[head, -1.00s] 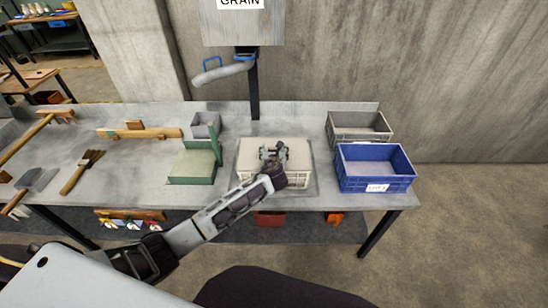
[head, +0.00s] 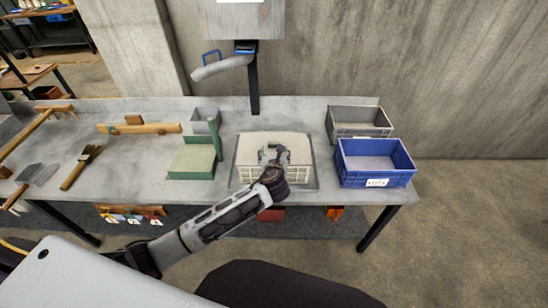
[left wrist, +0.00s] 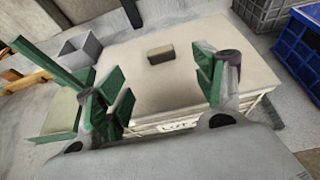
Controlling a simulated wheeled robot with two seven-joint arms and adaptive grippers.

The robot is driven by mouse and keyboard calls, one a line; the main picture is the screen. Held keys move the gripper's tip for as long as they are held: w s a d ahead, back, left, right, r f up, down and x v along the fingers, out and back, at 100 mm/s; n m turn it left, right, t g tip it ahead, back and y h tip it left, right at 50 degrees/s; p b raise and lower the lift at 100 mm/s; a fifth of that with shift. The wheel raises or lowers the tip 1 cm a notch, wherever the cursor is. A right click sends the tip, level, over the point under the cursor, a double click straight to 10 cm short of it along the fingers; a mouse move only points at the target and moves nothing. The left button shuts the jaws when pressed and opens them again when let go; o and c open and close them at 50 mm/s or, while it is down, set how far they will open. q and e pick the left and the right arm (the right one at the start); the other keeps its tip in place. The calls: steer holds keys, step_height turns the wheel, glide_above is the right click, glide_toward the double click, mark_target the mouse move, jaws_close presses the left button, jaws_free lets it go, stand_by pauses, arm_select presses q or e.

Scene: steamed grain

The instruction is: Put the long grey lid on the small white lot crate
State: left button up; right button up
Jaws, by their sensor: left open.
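The small white crate (head: 262,175) stands on a grey mat in the middle of the bench. The crate's label shows only partly below the fingers. My right gripper is not in view.
A blue labelled crate (head: 375,178) and a grey crate (head: 360,130) stand to the right. A green stand (head: 192,162) and a small grey bin (head: 203,121) are to the left. Brushes and wooden tools lie farther left. A post with a pipe (head: 222,70) rises behind.

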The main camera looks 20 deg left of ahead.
arm_select(q)
steer(key=shift+v, duration=1.4)
